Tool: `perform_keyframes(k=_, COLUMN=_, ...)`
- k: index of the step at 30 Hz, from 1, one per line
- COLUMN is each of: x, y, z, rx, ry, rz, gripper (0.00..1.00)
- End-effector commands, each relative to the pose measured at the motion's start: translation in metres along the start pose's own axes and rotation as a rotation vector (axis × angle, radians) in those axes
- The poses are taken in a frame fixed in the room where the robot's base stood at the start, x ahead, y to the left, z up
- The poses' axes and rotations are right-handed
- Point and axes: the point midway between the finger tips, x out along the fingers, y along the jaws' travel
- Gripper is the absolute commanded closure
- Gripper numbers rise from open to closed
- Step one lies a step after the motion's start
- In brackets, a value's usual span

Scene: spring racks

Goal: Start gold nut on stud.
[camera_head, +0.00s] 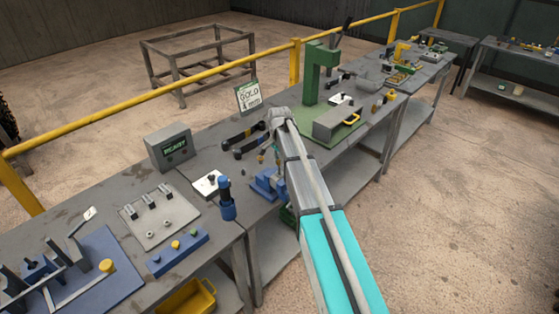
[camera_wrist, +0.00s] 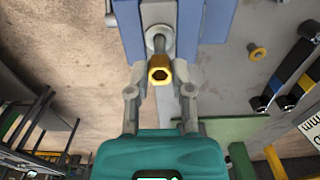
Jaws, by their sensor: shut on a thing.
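In the wrist view my gripper (camera_wrist: 160,77) is shut on a gold hex nut (camera_wrist: 160,69), one fingertip at each side of it. The nut's open hole faces the camera. Just beyond it the grey stud (camera_wrist: 160,48) sticks out of a round washer-like collar (camera_wrist: 154,36) between the blue sides of a fixture (camera_wrist: 217,20). The nut looks roughly lined up with the stud's end; I cannot tell whether the threads touch. In the head view the blue fixture (camera_head: 265,184) sits at the bench's front edge, and my arm hides most of the gripper.
A loose brass flanged piece (camera_wrist: 257,52) lies on the bench. Black-handled tools (camera_head: 245,135) lie behind the fixture, near a "GOLD" sign (camera_head: 248,97). A blue bottle-like tool (camera_head: 226,197) stands left of it. A green press (camera_head: 319,75) stands to the right.

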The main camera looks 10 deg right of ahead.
Motion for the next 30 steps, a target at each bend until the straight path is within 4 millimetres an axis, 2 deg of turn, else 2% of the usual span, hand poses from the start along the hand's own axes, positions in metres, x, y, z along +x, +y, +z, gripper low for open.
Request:
perform_keyframes(k=16, x=0.0005, y=0.0002, z=-0.0003, rx=0.0, ry=0.0, rz=0.0, gripper=1.0)
perform_keyframes(k=30, x=0.0085, y=0.0002, z=-0.0003, rx=0.001, ry=0.0, rz=0.0, gripper=1.0)
